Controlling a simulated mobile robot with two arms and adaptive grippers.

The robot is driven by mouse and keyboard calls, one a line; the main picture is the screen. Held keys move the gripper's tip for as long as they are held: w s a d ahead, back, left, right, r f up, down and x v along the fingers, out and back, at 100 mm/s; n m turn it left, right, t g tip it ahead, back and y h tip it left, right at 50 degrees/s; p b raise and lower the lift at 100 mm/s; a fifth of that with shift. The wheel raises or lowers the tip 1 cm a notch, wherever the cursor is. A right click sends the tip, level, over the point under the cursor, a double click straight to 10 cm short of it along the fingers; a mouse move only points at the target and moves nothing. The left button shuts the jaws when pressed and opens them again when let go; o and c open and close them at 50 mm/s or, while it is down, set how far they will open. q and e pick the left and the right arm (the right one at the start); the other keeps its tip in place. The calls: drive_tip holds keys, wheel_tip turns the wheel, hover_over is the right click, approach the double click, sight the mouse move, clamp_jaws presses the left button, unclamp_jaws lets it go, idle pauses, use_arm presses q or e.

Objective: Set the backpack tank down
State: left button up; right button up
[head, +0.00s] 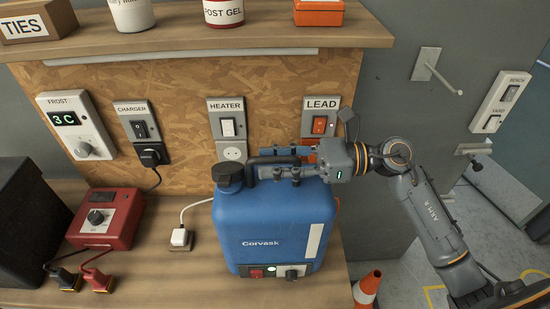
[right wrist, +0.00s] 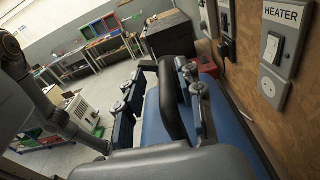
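The blue backpack tank (head: 275,225), marked Corvask, stands upright on the wooden bench (head: 195,290), close to the panel. It has a black cap (head: 228,177), a black top handle (head: 272,161) and a control strip with a small green light. My right gripper (head: 283,162) reaches in from the right at the handle. Its fingers lie on either side of the handle, spread apart. In the right wrist view the handle (right wrist: 172,100) runs between the fingers, with a gap on the left side. The tank's underside is hidden. My left gripper is out of view.
A red charger box (head: 106,218) and a dark box (head: 30,225) stand on the bench at left. A white plug (head: 180,237) lies beside the tank. A shelf (head: 200,42) overhangs the panel. An orange cone (head: 367,290) stands right of the bench.

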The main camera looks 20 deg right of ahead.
drive_tip(key=shift+s+d+f+b, duration=0.1)
drive_tip(key=shift+d+f+b, duration=0.05)
drive_tip(key=shift+d+b, duration=0.35)
drive_tip(key=b+v, duration=0.5)
drive_tip(key=v, duration=0.4)
drive_tip(key=shift+s+d+b, duration=0.1)
drive_tip(key=shift+d+b, duration=0.15)
drive_tip(key=shift+b, duration=0.1)
drive_tip(key=shift+s+d+r, duration=0.2)
drive_tip(key=shift+d+r, duration=0.05)
drive_tip(key=shift+d, duration=0.45)
